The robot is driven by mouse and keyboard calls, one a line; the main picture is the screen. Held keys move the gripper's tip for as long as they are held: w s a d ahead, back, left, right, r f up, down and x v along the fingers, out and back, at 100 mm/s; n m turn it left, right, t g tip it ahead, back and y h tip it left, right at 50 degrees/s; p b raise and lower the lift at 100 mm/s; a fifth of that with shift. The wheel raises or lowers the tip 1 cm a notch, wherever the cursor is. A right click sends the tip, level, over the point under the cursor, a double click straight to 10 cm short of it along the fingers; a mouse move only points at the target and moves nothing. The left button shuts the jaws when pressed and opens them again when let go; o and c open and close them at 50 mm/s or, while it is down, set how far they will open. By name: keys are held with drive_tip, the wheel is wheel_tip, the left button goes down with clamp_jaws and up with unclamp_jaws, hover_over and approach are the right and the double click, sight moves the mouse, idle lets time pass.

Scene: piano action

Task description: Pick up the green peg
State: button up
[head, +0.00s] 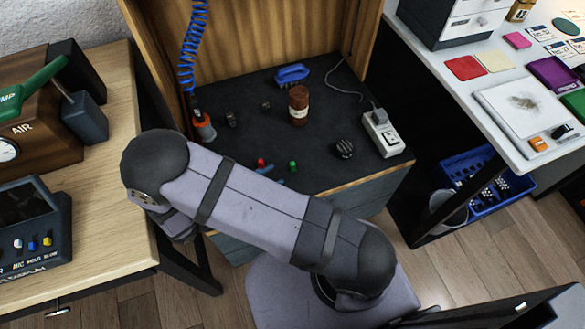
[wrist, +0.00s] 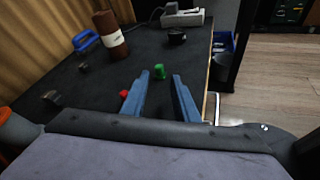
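My gripper (wrist: 161,76) is open, with nothing held between the fingers. In the head view my arm hides most of the gripper. I cannot tell how high the fingertips are above the bench. A red peg (head: 261,162) is left of the green one; in the wrist view it sits beside my left finger (wrist: 124,94).
A blue coiled hose (head: 191,45) hangs at left. The bench around the pegs is mostly clear.

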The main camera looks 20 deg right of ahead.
sight(291, 167)
drive_tip(key=shift+x, duration=3.65)
clamp_jaws()
